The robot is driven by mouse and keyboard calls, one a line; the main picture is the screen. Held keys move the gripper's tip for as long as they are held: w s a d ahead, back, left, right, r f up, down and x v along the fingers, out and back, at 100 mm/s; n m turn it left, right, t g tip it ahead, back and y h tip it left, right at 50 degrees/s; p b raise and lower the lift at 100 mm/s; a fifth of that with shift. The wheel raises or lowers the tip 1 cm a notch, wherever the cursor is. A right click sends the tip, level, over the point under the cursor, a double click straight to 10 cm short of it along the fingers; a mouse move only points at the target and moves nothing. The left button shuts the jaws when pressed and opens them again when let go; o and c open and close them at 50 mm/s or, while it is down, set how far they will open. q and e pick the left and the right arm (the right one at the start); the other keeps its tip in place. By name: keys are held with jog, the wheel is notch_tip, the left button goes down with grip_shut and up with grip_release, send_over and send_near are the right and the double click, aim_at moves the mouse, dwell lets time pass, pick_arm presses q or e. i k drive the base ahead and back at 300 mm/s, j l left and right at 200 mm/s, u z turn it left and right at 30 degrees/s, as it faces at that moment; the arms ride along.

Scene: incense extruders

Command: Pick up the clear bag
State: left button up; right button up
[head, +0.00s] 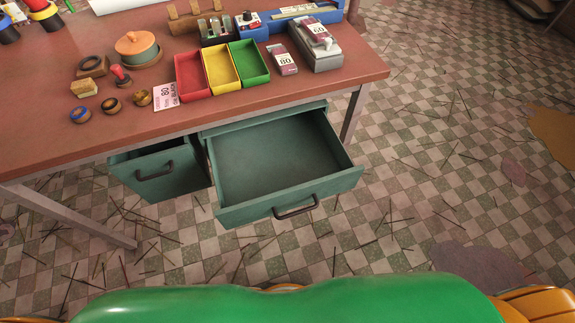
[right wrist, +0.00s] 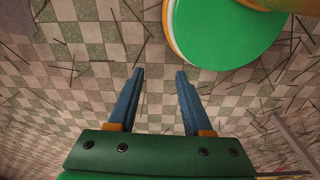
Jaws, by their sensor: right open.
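I cannot make out a clear bag in either view. My right gripper (right wrist: 160,74) shows in the right wrist view with its two blue fingers apart and nothing between them, above the checkered floor. Neither gripper shows in the head view, and my left gripper is in no view. In the head view, an open green drawer (head: 275,165) under the red-brown table (head: 130,127) looks empty.
A second green drawer (head: 160,178) is slightly open. Red (head: 192,77), yellow (head: 221,66) and green (head: 249,62) trays, an orange-lidded pot (head: 137,48) and small boxes stand on the table. Thin sticks litter the floor (head: 420,170).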

aim_at(283, 61)
jog(key=i+l+u, duration=0.2)
jog(key=l+u, duration=0.15)
jog(key=l, duration=0.2)
jog(key=i+l+u, duration=0.15)
jog(key=l+u, duration=0.2)
jog(key=l, duration=0.2)
jog(key=l+u, duration=0.35)
jog(key=l, duration=0.2)
